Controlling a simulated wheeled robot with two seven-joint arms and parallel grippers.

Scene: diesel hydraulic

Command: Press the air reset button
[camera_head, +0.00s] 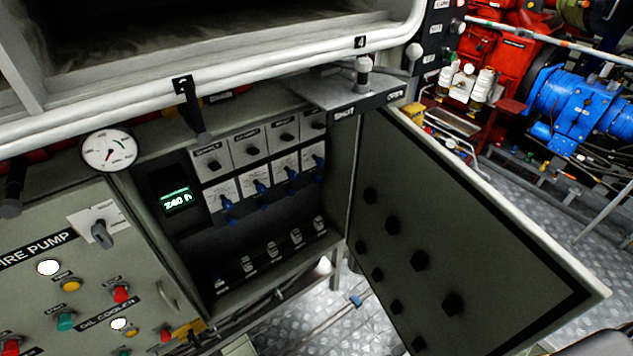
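I cannot make out a label reading air reset, so I cannot tell which button it is. An open grey cabinet (265,262) stands in the middle, with a lit green display (177,201), rows of switches with blue levers (262,187) and a lower row of small white-topped parts (272,250). Its door (440,235) is swung open to the right, with several black knobs on it. A closed panel (30,295) on the left carries red, green and yellow buttons under FIRE PUMP and OIL COOLER labels. Neither of my grippers is in view.
A white pipe (225,70) runs across above the cabinet, with a lever (363,75) above SHUT and OPEN labels. A round gauge (108,150) sits at left. Red machinery (510,55) and a blue machine (575,110) stand behind. Checkered metal floor (515,180) shows right of the door.

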